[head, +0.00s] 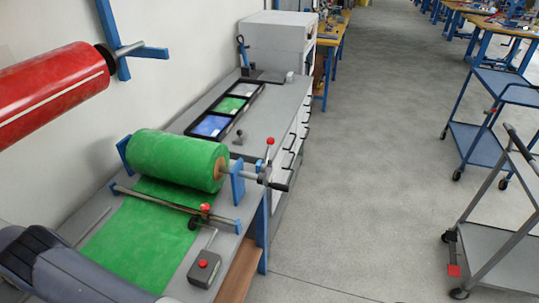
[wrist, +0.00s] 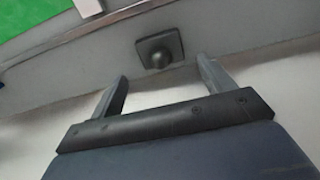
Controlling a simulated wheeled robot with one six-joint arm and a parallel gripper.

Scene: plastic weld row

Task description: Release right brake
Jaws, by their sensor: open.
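A lever with a red knob (head: 269,143) stands upright at the right end of the green roll (head: 175,160), beside its blue bracket and a dark crank handle. I take it for the right brake, but no label shows. My gripper (wrist: 162,69) is open in the wrist view, with nothing between its fingers. Just beyond the fingertips is a dark square plate with a round knob (wrist: 158,48) on a grey surface; I cannot tell which part this is. The red-knobbed lever is not seen in the wrist view, and my gripper is not seen in the head view.
A crossbar with a red-knobbed slider (head: 204,208) spans the green sheet (head: 135,235). A grey box with a red button (head: 204,267) sits at the bench's front right. A red roll (head: 50,90) hangs on the left wall. Carts (head: 505,220) stand right; the floor between is clear.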

